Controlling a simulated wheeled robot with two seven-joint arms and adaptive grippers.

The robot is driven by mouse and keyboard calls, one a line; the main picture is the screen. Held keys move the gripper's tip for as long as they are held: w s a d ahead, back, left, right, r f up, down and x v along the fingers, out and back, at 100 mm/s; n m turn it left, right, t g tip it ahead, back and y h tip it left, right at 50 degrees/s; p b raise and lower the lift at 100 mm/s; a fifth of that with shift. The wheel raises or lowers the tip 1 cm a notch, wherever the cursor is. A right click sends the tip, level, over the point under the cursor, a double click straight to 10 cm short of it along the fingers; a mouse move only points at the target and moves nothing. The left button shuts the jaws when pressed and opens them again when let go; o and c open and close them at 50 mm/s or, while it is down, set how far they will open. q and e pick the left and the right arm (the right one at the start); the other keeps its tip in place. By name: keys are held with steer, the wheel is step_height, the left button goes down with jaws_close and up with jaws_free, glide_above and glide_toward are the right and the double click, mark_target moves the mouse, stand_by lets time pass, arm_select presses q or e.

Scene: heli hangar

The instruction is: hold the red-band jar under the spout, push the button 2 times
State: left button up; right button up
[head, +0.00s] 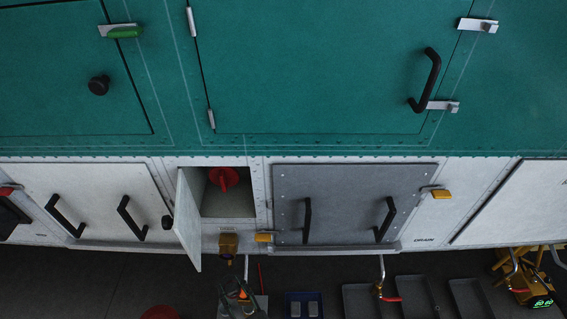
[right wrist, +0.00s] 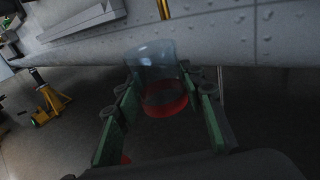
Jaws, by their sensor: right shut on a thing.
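The red-band jar (right wrist: 160,75) is clear, with a red band round its lower end, and stands slightly tilted between the green fingers of my right gripper (right wrist: 157,100), which is shut on it. In the head view my right gripper (head: 238,291) is small and dark at the bottom, left of centre; the jar is hard to make out there. A thin metal pipe (head: 246,267), seemingly the spout, hangs just above it. Whether the jar is directly under the pipe I cannot tell. A yellow block (head: 228,243), possibly the button, sits on the panel above. My left gripper is not in view.
A hatch door (head: 189,222) stands open left of the pipe, with a red knob (head: 224,178) in its bay. A grey panel (head: 345,203) is to the right. A blue tray (head: 290,307) and grey trays lie below. A yellow stand (right wrist: 46,103) is at left in the wrist view.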

mark_target(236, 281)
steer(key=shift+w+r, duration=0.2)
steer(key=shift+w, duration=1.75)
arm_select(q)
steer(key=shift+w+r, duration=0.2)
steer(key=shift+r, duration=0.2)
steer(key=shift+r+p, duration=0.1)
steer(key=shift+p, duration=0.2)
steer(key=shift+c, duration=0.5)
